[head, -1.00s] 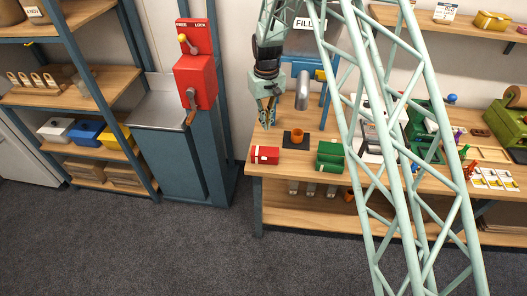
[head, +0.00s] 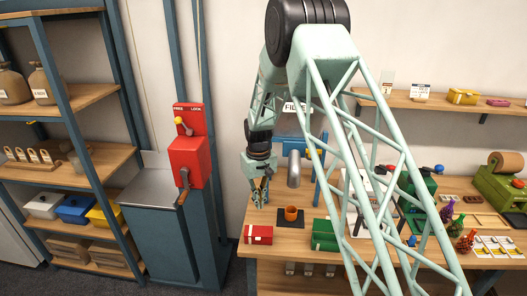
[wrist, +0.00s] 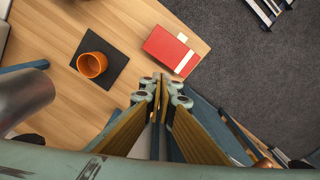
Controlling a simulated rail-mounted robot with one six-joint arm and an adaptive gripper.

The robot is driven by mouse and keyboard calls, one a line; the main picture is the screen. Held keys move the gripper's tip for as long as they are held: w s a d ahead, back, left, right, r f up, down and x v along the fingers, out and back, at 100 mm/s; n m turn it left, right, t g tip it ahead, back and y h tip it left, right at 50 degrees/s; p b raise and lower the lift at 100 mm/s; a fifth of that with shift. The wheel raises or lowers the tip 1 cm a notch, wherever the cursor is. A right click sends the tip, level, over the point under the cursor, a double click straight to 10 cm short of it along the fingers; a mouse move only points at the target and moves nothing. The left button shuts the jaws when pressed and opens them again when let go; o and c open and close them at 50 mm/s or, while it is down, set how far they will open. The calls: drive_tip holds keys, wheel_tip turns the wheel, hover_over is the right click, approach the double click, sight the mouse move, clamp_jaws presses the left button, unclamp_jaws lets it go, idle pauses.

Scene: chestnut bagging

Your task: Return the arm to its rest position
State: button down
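My gripper (head: 260,204) hangs in the air, fingers down, near the left end of the workbench (head: 240,235). In the wrist view its fingertips (wrist: 161,79) are together or nearly so, and no object shows between them. It is apart from the orange cup (head: 291,213) on its dark mat (head: 284,223) to its right. A red box (head: 258,235) with a white band lies on the bench nearer the front edge. The cup (wrist: 92,64) and the red box (wrist: 171,50) also show in the wrist view, clear of the fingers.
A red lever box (head: 189,162) marked FREE and LOCK stands left of my gripper. The filler's grey spout (head: 294,169) is behind the cup. A green box (head: 325,234) and several small items lie farther right. A shelf rack (head: 110,95) stands at the left.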

drive_tip(key=s+d+r+m+t+b, duration=0.1)
drive_tip(key=s+d+r+b, duration=0.1)
drive_tip(key=s+d+r, duration=0.6)
drive_tip(key=s+d+r+m+b, duration=0.15)
drive_tip(key=s+r, duration=0.45)
drive_tip(key=r, duration=0.6)
drive_tip(key=s+d+r+t+b, duration=0.1)
drive_tip(key=s+d+r+b, duration=0.1)
drive_tip(key=s+d+r, duration=0.65)
drive_tip(key=s+d+r+b, duration=0.1)
drive_tip(key=s+r, duration=0.1)
drive_tip(key=s, duration=0.3)
drive_tip(key=s+d+r+m+t+b, duration=0.1)
drive_tip(key=s+r, duration=0.1)
drive_tip(key=s, duration=0.4)
drive_tip(key=s+d+r+b, duration=0.1)
drive_tip(key=s+r, duration=0.2)
drive_tip(key=s, duration=0.2)
drive_tip(key=s+d+f+b, duration=0.1)
drive_tip(key=s, duration=0.8)
drive_tip(key=s+d+f+m+t+b, duration=0.1)
drive_tip(key=s+d+f, duration=0.1)
drive_tip(key=s, duration=0.7)
drive_tip(key=shift+s+d+f, duration=0.3)
drive_tip(key=shift+m, duration=0.25)
